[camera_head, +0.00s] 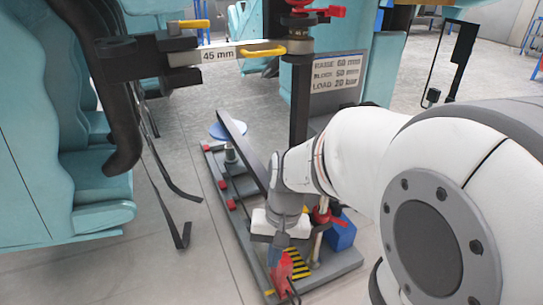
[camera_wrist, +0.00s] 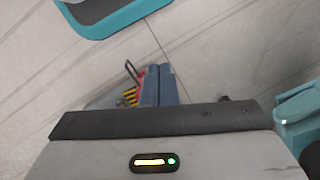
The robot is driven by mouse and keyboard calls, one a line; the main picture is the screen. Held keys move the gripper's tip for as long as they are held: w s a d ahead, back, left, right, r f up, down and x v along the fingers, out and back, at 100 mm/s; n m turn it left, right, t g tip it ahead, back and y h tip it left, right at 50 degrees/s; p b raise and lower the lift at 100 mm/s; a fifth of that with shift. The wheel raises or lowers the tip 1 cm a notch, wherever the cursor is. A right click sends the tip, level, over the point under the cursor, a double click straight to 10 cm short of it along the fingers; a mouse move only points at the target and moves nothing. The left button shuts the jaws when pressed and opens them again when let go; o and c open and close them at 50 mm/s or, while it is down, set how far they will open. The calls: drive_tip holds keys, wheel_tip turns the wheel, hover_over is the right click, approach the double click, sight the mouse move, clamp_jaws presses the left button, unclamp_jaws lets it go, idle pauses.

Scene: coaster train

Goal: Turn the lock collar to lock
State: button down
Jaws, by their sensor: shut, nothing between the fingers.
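A red part with a side handle (camera_head: 330,12) sits on top of the dark upright post (camera_head: 299,100), cut by the upper edge of the head view. Another red fitting (camera_head: 326,215) is on a short rod beside my wrist, low on the stand. I cannot tell for sure which one is the lock collar. In the wrist view my gripper's blue-grey fingers (camera_wrist: 158,75) are together and empty. Whether they touch the red part is unclear.
A horizontal arm marked 45 mm (camera_head: 218,55) with yellow handles reaches left. Teal train seats (camera_head: 100,190) stand left, with straps hanging down. Floor between is clear.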

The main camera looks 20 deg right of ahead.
drive_tip(key=w+d+f+m+y+p, duration=0.25)
drive_tip(key=w+m+y+p, duration=0.25)
drive_tip(key=w+m+y, duration=0.7)
drive_tip(key=n+t+h+p, duration=0.8)
drive_tip(key=n+t+h, duration=1)
drive_tip(key=n, duration=1.4)
approach(338, 224)
drive_tip(key=w+a+t+y, duration=0.1)
drive_tip(key=w+a, duration=0.1)
drive_tip(key=w, duration=0.2)
drive_tip(key=d, duration=0.1)
drive_tip(key=w+d, duration=0.1)
drive_tip(key=d, duration=0.1)
drive_tip(key=shift+w+f, duration=0.1)
drive_tip(key=shift+f, duration=0.1)
drive_tip(key=shift+w+d, duration=0.15)
drive_tip(key=shift+d, duration=0.1)
